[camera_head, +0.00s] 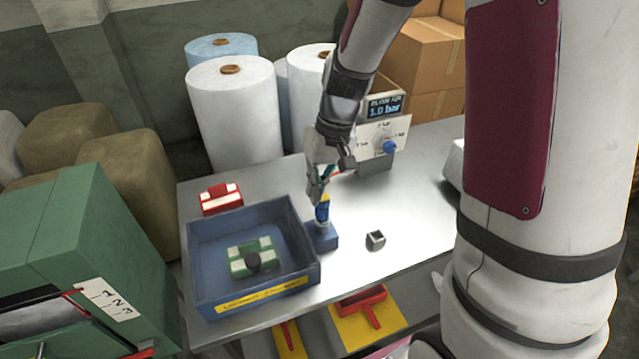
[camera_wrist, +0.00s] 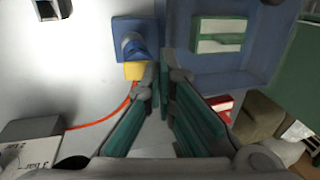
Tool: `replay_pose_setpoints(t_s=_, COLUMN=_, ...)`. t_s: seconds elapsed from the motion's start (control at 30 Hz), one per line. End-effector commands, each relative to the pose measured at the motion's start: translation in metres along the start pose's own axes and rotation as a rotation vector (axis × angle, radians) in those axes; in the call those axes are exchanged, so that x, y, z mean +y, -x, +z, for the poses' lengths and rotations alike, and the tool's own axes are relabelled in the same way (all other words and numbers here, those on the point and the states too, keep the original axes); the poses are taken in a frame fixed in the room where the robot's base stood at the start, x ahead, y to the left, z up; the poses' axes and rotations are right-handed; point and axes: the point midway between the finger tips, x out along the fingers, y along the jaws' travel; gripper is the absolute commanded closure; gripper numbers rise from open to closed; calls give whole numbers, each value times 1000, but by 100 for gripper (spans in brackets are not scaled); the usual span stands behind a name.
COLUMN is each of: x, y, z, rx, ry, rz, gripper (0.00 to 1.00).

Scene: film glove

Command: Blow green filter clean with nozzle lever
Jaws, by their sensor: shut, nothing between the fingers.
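The green filter (camera_head: 240,268), with pale bands and a dark lump on it, lies in the blue tray (camera_head: 309,270). It also shows in the wrist view (camera_wrist: 220,27). The blue nozzle stand (camera_head: 325,240) is on the table just right of the tray, with a yellow part (camera_wrist: 136,71) on it, likely its lever. My gripper (camera_head: 322,198) points down at the top of the nozzle and is shut with nothing held. In the wrist view its fingertips (camera_wrist: 165,75) are close beside the yellow part; contact cannot be told.
A panel with a blue knob (camera_head: 390,147) and a display (camera_head: 385,106) reading 1.0 bar stands behind. A red hose (camera_wrist: 105,120) crosses the table. A red-and-white block (camera_head: 221,200) is behind the tray; a small metal cube (camera_head: 376,240) sits right. The front right table is clear.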

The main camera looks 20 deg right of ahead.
Motion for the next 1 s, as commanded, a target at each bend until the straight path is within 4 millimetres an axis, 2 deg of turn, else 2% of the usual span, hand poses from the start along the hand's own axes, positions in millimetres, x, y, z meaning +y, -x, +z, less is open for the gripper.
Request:
replay_pose_setpoints(t_s=0.6, x=13, y=10, z=0, rx=-1, ry=0, rz=0, gripper=100)
replay_pose_setpoints(t_s=1.0, x=12, y=14, z=2, rx=0, ry=1, rz=0, gripper=100)
